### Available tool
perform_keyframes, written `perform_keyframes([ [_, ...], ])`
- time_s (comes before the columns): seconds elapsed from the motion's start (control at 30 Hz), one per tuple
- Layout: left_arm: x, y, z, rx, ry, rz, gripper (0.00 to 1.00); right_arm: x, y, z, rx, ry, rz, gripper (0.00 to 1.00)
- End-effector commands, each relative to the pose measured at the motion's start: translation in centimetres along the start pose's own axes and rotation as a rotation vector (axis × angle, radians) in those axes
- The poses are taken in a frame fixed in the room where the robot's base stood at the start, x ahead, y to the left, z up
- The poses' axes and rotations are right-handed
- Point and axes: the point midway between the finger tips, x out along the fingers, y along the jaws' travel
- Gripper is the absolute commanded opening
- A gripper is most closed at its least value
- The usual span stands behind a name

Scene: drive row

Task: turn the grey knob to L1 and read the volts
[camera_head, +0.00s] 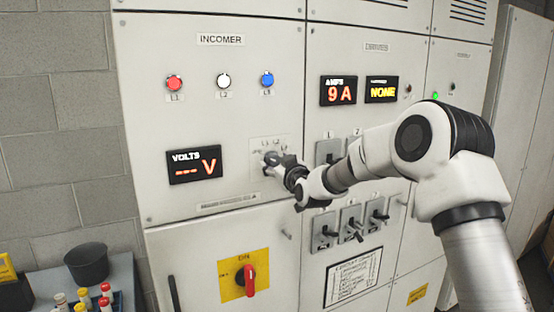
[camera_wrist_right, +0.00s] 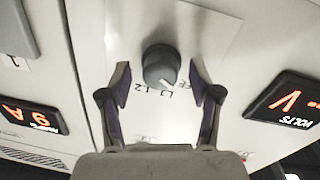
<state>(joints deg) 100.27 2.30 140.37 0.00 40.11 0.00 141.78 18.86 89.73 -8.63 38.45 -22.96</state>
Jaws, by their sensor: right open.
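The grey knob (camera_wrist_right: 158,66) sits on a pale plate on the INCOMER panel. In the right wrist view its white mark points to the lower right, towards small labels too blurred to read surely. My right gripper (camera_wrist_right: 160,72) is open, its two fingers on either side of the knob with gaps showing. In the head view my right gripper (camera_head: 277,165) is at the plate and largely hides the knob. The volts display (camera_head: 194,165) shows red dashes and V; it also shows upside down in the right wrist view (camera_wrist_right: 290,102). My left gripper is out of view.
Red (camera_head: 174,83), white (camera_head: 224,80) and blue (camera_head: 267,79) lamps sit above. The amps display (camera_head: 339,91) reads 9 A. A red handle (camera_head: 250,280) on yellow is below; several black-handled switches (camera_head: 351,222) are right. A side table (camera_head: 122,270) holds a dark pot (camera_head: 87,262).

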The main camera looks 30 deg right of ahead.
Motion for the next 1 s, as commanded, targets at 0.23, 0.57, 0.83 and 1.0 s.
perform_keyframes([
  [0.23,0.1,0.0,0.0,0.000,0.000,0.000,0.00,0.0,0.0,0.1,0.000,-0.001,0.000,0.28],
  [0.57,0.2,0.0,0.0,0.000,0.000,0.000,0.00,-0.1,0.0,0.1,0.006,-0.001,0.000,0.03],
  [0.83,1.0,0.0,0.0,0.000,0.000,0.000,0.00,-0.1,-0.1,0.2,0.086,-0.006,-0.001,0.03],
  [1.0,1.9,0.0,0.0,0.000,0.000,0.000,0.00,-0.1,-0.1,0.3,0.196,-0.013,-0.003,0.03],
])
